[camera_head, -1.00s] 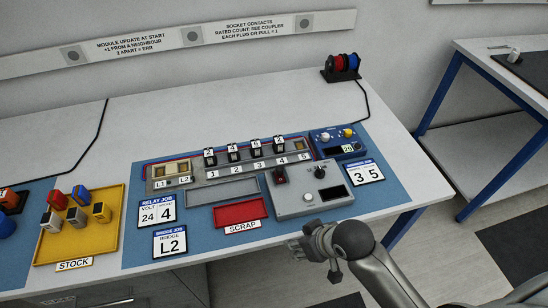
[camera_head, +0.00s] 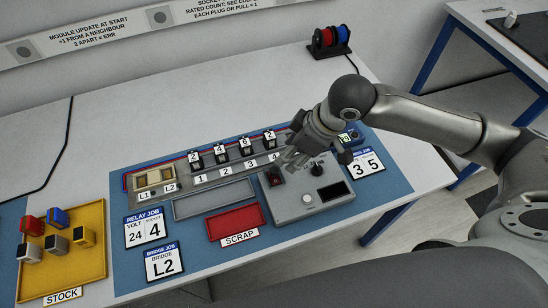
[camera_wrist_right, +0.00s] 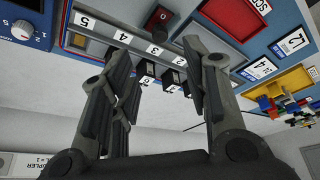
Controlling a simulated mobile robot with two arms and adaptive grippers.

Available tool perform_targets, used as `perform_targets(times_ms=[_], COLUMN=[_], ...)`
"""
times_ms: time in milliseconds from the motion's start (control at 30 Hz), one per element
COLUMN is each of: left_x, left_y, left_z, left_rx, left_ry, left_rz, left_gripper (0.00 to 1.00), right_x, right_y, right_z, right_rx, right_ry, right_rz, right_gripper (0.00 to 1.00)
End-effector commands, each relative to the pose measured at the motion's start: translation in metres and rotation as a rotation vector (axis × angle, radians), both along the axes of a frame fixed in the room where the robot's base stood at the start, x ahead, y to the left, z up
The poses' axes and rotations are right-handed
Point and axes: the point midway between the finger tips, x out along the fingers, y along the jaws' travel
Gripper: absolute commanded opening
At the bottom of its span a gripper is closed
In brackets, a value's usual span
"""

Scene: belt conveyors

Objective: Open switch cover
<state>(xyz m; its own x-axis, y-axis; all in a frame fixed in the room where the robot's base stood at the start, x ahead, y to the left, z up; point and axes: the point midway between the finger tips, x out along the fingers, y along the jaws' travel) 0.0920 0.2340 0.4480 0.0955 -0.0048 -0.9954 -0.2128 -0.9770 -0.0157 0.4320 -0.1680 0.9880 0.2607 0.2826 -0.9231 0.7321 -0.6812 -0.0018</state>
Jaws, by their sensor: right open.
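The switch cover (camera_head: 274,177) is a small red piece on a dark base at the upper left of a grey control box (camera_head: 308,212). Whether it is raised or lowered is too small to tell. It also seems to show in the right wrist view (camera_wrist_right: 160,17), at the top, beyond the fingertips. My right gripper (camera_head: 290,158) is open and empty, above the far edge of the box near the cover and apart from it. In the right wrist view its two fingers (camera_wrist_right: 157,50) are spread wide. My left gripper is not in view.
Behind the box, a socket strip (camera_head: 222,185) holds several black modules. A red scrap tray (camera_head: 236,222) lies left of the box, and a yellow stock tray (camera_head: 92,270) with several blocks stands further left.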

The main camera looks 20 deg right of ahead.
Motion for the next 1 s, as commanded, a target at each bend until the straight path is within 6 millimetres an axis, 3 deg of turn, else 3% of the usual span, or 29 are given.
perform_targets(times_ms=[167,633,1000], left_x=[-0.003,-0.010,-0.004], left_y=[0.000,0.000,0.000], left_z=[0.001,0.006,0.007], left_rx=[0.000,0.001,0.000], left_ry=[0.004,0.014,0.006], left_rz=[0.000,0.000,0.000], left_gripper=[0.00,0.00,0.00], right_x=[0.002,0.023,0.027], right_y=[0.001,0.024,0.028], right_z=[-0.009,-0.084,-0.099], right_rx=[-0.002,-0.003,-0.003], right_ry=[0.008,0.005,0.002], right_rz=[-0.002,-0.001,-0.001], right_gripper=[0.43,0.43,0.43])
